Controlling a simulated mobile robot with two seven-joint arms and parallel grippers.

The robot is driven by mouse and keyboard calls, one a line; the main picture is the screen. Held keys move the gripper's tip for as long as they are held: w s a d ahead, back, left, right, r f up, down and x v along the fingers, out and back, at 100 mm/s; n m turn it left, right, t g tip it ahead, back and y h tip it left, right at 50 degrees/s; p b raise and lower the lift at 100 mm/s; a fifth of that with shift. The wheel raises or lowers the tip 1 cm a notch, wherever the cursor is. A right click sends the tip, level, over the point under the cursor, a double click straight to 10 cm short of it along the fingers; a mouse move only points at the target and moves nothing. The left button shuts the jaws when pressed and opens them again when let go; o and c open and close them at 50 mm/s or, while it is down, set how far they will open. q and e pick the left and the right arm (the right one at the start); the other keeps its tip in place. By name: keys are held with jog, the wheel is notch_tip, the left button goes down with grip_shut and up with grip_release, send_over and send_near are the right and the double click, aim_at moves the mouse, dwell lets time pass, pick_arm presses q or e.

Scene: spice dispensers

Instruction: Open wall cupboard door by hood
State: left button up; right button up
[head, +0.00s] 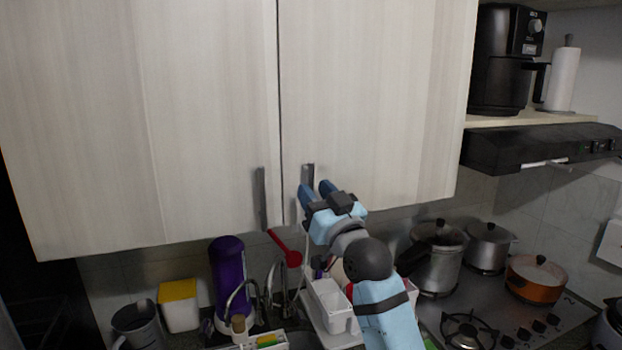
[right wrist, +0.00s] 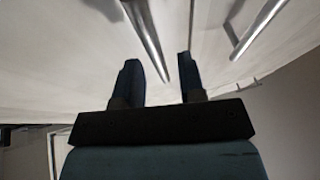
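The wall cupboard door by the hood is the right-hand pale wood door (head: 375,95), and it is closed. Its short metal bar handle (head: 308,172) is at its lower left corner. My right gripper (head: 316,188) is at this handle, with its blue fingers pointing up to the door. In the right wrist view, the fingers (right wrist: 158,72) are apart and the end of the handle (right wrist: 148,40) shows between them. I cannot tell whether they touch it. My left gripper is not in view.
The left cupboard door (head: 140,110) is closed, and its handle (head: 262,198) is close to my right gripper. The dark hood (head: 540,148) is at the right, below a shelf with an air fryer (head: 503,60). Pots (head: 437,258), a purple bottle (head: 228,275) and a white container (head: 332,305) stand below.

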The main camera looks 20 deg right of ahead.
jog(key=shift+x, duration=1.1)
jog(key=shift+f, duration=0.1)
grip_shut()
